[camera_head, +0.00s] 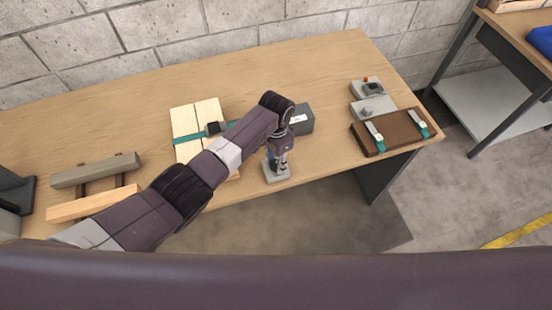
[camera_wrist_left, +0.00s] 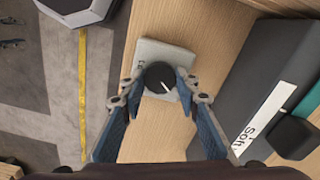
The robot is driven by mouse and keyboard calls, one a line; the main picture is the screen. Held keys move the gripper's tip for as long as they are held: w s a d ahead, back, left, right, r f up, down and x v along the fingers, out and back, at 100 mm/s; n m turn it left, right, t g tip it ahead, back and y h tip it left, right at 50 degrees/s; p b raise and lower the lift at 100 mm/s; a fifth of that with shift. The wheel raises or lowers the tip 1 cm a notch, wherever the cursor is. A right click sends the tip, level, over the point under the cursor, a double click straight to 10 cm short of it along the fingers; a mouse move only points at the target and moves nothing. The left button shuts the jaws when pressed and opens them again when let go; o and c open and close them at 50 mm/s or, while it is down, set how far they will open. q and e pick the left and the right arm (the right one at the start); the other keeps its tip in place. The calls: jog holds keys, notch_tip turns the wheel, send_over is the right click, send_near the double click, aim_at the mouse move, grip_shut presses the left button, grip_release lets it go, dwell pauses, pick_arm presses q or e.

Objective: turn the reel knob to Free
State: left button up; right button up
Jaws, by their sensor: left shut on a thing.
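The reel knob (camera_wrist_left: 160,77) is a round dark knob with a white pointer line, on a pale grey plate (camera_wrist_left: 152,53) at the table's front edge. The line slants toward the lower right in the left wrist view. Lettering on the plate is mostly hidden and unreadable. My left gripper (camera_wrist_left: 159,84) is shut on the knob, one blue-grey finger on each side. In the head view my left gripper (camera_head: 280,165) points down over the plate (camera_head: 277,175), and the knob is hidden behind it. My right gripper is not in view.
A dark grey box (camera_head: 302,121) with a white label stands just behind the knob. Pale boards (camera_head: 184,119) with a teal strap lie to the left. A brown tray (camera_head: 390,132) and grey control boxes (camera_head: 366,88) sit at the right. Beams (camera_head: 95,169) lie far left.

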aim_at(276, 164)
pick_arm(q)
jog(key=n+p, duration=0.1)
jog(key=n, duration=0.2)
jog(key=shift+r+n, duration=0.1)
jog(key=shift+n, duration=0.2)
jog(key=shift+n+p, duration=0.5)
jog(key=shift+n, duration=1.4)
jog(key=o, duration=1.2)
jog(key=shift+c, duration=0.2)
notch_tip(276, 164, up, 12)
